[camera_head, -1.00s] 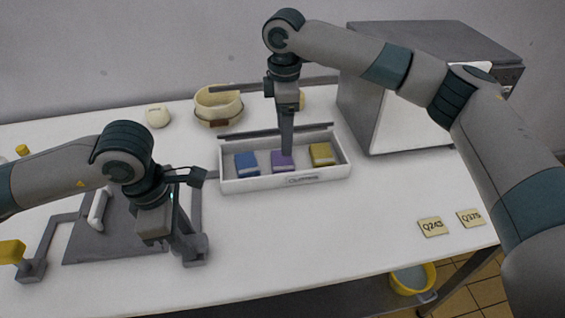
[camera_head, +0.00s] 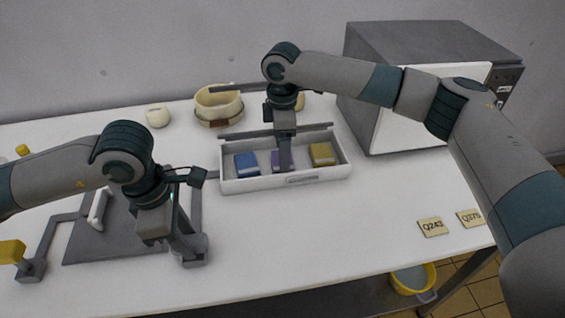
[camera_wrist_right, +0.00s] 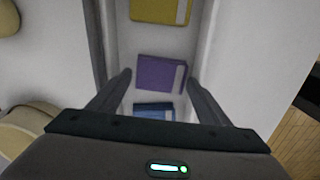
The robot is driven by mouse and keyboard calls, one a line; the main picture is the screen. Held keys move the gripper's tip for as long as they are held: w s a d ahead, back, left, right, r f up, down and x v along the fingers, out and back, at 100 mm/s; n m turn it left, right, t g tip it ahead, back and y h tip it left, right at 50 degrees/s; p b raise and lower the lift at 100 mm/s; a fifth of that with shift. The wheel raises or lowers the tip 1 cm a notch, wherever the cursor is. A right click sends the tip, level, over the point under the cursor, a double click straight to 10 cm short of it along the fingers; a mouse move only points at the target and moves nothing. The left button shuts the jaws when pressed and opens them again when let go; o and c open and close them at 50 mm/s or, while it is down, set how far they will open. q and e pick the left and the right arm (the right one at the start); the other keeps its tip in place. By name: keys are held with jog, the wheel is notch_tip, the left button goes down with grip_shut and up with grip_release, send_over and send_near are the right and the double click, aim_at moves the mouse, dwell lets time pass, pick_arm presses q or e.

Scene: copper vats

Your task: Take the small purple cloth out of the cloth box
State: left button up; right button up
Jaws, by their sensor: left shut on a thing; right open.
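The small purple cloth (camera_head: 276,163) lies in the white cloth box (camera_head: 240,184), between a blue cloth (camera_head: 246,163) and a yellow cloth (camera_head: 322,154). My right gripper (camera_head: 285,166) is lowered into the box over the purple cloth and hides part of it. In the right wrist view my right gripper (camera_wrist_right: 159,80) is open, with a finger on either side of the purple cloth (camera_wrist_right: 160,73). My left gripper (camera_head: 190,252) is low over the left of the table, shut on what looks like a grey frame (camera_head: 197,210); its fingertips are partly hidden.
A cream pot (camera_head: 218,105) and a round cream object (camera_head: 158,116) stand behind the box. A grey-and-white cabinet (camera_head: 405,125) is at the back right. Tags (camera_head: 432,227) lie at the right front. The table before the box is clear.

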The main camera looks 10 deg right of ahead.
jog(key=shift+f, duration=1.05)
jog(key=c, duration=0.7)
jog(key=shift+r, duration=0.15)
notch_tip(320, 180, up, 10)
dwell(0.3)
notch_tip(320, 180, up, 7)
dwell(0.9)
